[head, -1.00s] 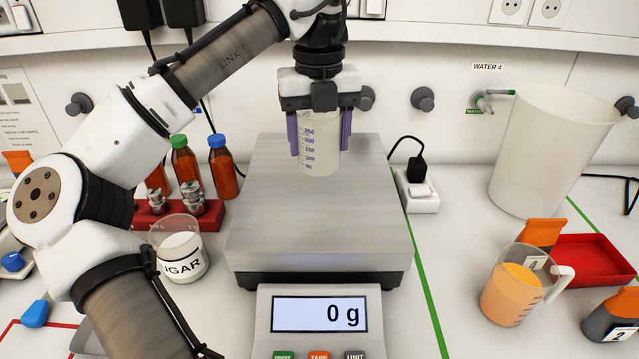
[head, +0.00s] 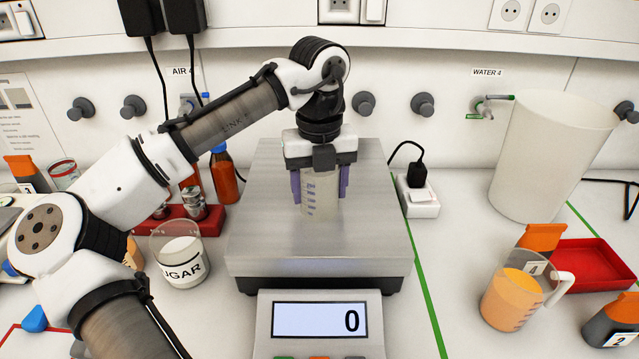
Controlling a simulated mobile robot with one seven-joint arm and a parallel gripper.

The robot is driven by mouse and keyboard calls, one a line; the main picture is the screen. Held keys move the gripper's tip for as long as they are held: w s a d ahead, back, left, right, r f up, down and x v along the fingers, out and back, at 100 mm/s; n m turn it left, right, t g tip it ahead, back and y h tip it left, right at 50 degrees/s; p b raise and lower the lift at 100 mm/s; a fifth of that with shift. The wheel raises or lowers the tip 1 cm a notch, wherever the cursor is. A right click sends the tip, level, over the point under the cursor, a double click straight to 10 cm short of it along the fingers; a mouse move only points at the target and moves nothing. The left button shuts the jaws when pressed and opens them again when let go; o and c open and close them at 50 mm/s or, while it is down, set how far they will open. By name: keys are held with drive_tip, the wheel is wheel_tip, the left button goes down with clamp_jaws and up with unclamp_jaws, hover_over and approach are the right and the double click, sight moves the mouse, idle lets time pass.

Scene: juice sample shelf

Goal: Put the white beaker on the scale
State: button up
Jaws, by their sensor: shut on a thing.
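The white beaker (head: 322,203), translucent with blue graduation marks, is upright between the purple fingers of my gripper (head: 320,186), which is shut on it. My gripper hides the beaker's upper part. The beaker is over the far middle part of the steel plate of the scale (head: 275,235), with its bottom at or very near the plate. I cannot tell whether it touches. The scale's display (head: 319,320) reads 0, with no unit letter visible.
A socket block (head: 420,200) is close on the right. Farther right are a juice jug (head: 512,300), a red tray (head: 600,262) and a large white container (head: 550,150).

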drive_tip(key=o, duration=1)
wheel_tip(320, 180, up, 12)
drive_tip(key=shift+r, duration=0.15)
